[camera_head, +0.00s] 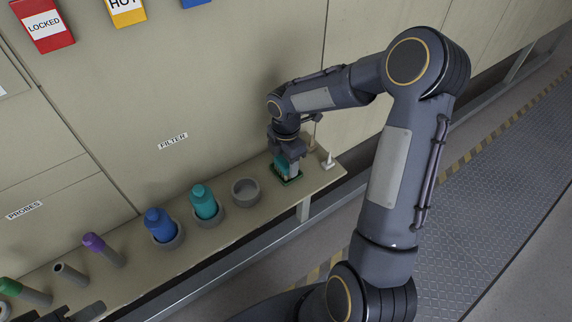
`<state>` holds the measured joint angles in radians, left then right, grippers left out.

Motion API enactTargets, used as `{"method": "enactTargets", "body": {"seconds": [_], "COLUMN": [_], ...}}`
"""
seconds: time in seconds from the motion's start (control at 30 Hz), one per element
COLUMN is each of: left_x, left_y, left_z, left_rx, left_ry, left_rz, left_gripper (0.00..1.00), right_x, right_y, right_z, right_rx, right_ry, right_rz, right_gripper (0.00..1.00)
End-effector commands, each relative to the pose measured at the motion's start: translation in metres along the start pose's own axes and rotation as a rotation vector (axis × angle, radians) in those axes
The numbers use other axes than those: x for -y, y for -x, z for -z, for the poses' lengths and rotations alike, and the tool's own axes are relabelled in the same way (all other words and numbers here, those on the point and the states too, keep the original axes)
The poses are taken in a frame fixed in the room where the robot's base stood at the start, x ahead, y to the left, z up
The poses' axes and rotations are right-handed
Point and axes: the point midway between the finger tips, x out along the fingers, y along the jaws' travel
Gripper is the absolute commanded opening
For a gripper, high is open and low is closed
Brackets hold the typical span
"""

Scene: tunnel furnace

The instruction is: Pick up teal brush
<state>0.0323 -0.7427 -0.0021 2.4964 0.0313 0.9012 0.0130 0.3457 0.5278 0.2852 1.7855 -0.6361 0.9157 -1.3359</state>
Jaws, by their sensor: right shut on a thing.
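The teal brush (280,164) is at the right part of the narrow shelf, at a small dark green tray (291,182). My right gripper (289,168) points down over it and is shut on it, hiding much of it. I cannot tell whether the brush touches the tray. Dark parts of my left gripper (82,313) show at the bottom left edge, over the shelf. Its fingers are too cut off to tell open from shut.
The shelf (333,176) holds an empty grey ring holder (245,191), a teal bottle (203,202) and a blue bottle (160,225) in holders, a purple-topped probe (95,243) and a green-topped one (12,287). A small white piece (328,162) stands right of the tray. The panel wall rises behind.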

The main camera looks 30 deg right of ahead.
Motion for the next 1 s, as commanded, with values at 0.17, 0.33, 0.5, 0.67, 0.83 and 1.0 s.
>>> {"method": "enactTargets", "body": {"seconds": [0.17, 0.33, 0.5, 0.67, 0.83, 1.0], "left_x": [0.0, 0.0, 0.0, 0.003, 0.006, 0.008], "left_y": [0.0, 0.0, -0.001, -0.007, -0.013, -0.018], "left_z": [0.0, 0.0, 0.0, -0.003, -0.007, -0.009], "left_rx": [0.0, 0.0, 0.0, 0.0, 0.0, 0.0], "left_ry": [0.0, 0.0, 0.0, 0.0, 0.0, 0.0], "left_rz": [0.0, 0.0, 0.0, 0.0, 0.0, 0.0], "left_gripper": [0.36, 0.36, 0.36, 0.36, 0.36, 0.36], "right_x": [0.0, -0.001, -0.001, 0.023, 0.055, 0.085], "right_y": [0.001, 0.009, 0.034, 0.067, 0.098, 0.115], "right_z": [0.0, 0.0, 0.0, 0.018, 0.043, 0.066], "right_rx": [0.0, 0.002, 0.001, 0.003, 0.003, 0.001], "right_ry": [0.0, -0.001, 0.0, 0.003, 0.004, 0.003], "right_rz": [-0.001, -0.004, -0.006, -0.009, -0.005, -0.006], "right_gripper": [0.3, 0.3, 0.3, 0.3, 0.3, 0.3]}}
